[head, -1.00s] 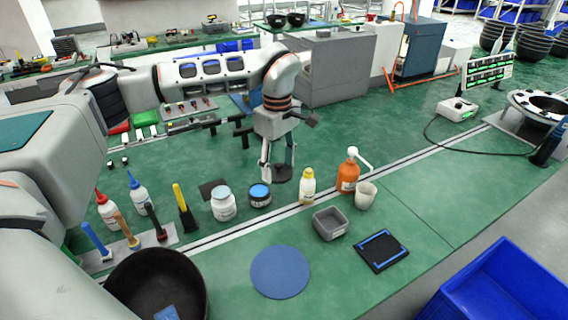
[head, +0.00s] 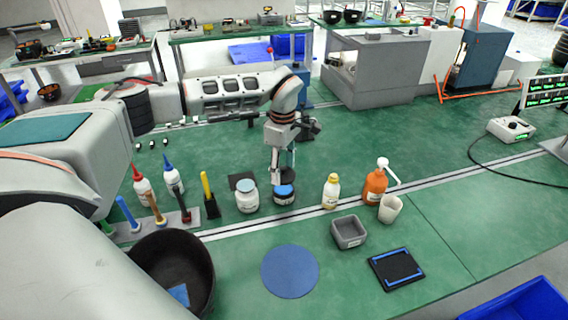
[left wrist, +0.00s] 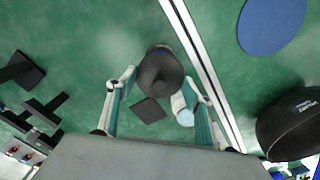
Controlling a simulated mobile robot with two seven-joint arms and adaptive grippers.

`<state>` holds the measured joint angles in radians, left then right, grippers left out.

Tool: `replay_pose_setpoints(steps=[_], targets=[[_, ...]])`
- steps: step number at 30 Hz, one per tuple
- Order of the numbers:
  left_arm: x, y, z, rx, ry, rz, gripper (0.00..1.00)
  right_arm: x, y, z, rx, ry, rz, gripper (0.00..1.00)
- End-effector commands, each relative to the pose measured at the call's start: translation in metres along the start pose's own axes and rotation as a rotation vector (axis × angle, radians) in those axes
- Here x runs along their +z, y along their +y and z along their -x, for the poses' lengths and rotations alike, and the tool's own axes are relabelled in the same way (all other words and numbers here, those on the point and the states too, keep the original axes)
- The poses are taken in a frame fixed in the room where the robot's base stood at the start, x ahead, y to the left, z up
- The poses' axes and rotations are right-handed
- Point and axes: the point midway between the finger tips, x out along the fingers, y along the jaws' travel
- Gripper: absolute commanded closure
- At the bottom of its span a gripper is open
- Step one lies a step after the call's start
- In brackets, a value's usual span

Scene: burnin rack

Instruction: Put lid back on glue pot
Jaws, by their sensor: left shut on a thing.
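My left gripper (head: 283,172) is shut on a round black lid (head: 288,177). In the left wrist view the lid (left wrist: 160,75) sits between the two fingers (left wrist: 160,88). In the head view the lid is just above and behind a short dark pot (head: 284,196) with a blue top, which I take to be the glue pot. The lid appears apart from the pot, though the exact gap is hard to tell. In the left wrist view the lid hides most of the pot. My right gripper is not in view.
A white jar (head: 247,200) stands close left of the pot, by a thin black square (head: 238,181). A yellow-capped bottle (head: 331,192), orange pump bottle (head: 375,187) and grey bin (head: 348,232) are to the right. A blue round mat (head: 290,271) lies in front.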

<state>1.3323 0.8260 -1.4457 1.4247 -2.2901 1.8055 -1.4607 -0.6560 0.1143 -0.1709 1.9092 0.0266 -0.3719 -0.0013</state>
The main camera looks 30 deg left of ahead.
Motion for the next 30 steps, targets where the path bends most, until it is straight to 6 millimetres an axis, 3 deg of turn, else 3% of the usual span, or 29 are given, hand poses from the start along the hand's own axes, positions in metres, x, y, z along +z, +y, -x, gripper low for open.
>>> replay_pose_setpoints(steps=[12,30], targets=[[0.001,0.0,-0.036,0.0,0.0,-0.002,0.63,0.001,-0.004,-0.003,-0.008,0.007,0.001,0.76],[0.001,0.0,-0.043,0.0,-0.001,-0.001,0.63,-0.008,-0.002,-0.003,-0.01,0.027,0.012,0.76]])
